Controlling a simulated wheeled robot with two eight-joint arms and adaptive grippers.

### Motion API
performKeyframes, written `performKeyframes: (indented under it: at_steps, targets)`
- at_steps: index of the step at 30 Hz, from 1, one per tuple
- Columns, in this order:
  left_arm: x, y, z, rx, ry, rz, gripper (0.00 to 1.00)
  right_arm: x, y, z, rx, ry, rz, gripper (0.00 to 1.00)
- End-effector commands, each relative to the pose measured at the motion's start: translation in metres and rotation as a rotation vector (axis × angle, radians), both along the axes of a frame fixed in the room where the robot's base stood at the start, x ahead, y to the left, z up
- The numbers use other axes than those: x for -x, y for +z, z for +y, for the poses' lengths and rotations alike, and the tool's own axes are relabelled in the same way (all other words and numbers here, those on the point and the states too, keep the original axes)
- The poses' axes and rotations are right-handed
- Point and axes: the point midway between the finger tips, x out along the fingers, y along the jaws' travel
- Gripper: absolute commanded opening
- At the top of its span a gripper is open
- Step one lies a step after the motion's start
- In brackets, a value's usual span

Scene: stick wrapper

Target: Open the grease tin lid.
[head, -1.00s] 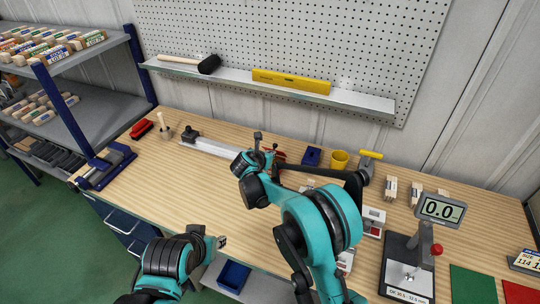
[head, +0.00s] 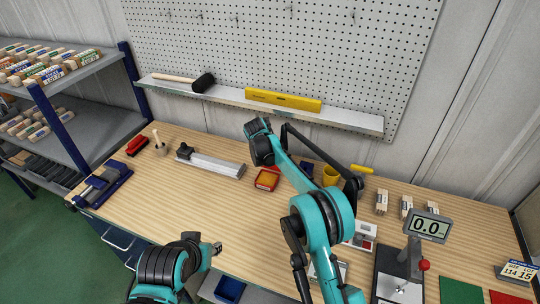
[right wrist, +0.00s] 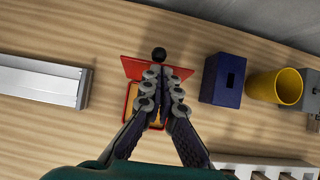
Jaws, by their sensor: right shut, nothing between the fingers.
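The grease tin is a small red box on the bench. In the head view the tin (head: 266,179) shows an orange-yellow inside, so its top is uncovered. In the right wrist view the tin (right wrist: 129,98) lies under my fingers. Its red lid (right wrist: 132,68), with a black round knob (right wrist: 159,54), stands raised at the tin's far side. My right gripper (right wrist: 160,72) is shut and empty, its tips in front of the lid; contact cannot be told. In the head view its fingers are hidden. My left gripper (head: 217,248) is near the bench's front edge, away from the tin; its jaws are unclear.
A blue block (right wrist: 222,79) and a yellow cup (right wrist: 274,86) stand right of the tin. A metal rail (head: 210,165) lies to its left. A gauge stand (head: 412,260) is at the front right. The bench front left of the tin is clear.

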Motion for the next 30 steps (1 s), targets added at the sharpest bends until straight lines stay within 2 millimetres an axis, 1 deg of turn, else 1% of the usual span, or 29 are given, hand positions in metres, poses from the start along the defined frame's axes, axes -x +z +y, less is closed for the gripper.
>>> performKeyframes:
  at_steps: [8, 22, 26, 30]
  targets:
    - [0.0, 0.001, 0.0, 0.0, 0.0, 0.0, 0.35, -0.004, 0.0, -0.001, 0.0, 0.0, -0.001, 0.0]
    - [0.0, 0.001, 0.0, 0.0, 0.0, 0.0, 0.35, -0.003, 0.002, -0.001, 0.0, 0.0, -0.001, 0.0]
    - [0.0, 0.001, 0.0, 0.0, 0.0, 0.0, 0.35, 0.004, 0.014, 0.002, 0.001, 0.001, -0.001, 0.0]
    - [0.0, 0.001, 0.0, 0.0, 0.0, 0.0, 0.35, 0.019, 0.038, 0.007, 0.0, 0.001, 0.0, 0.0]
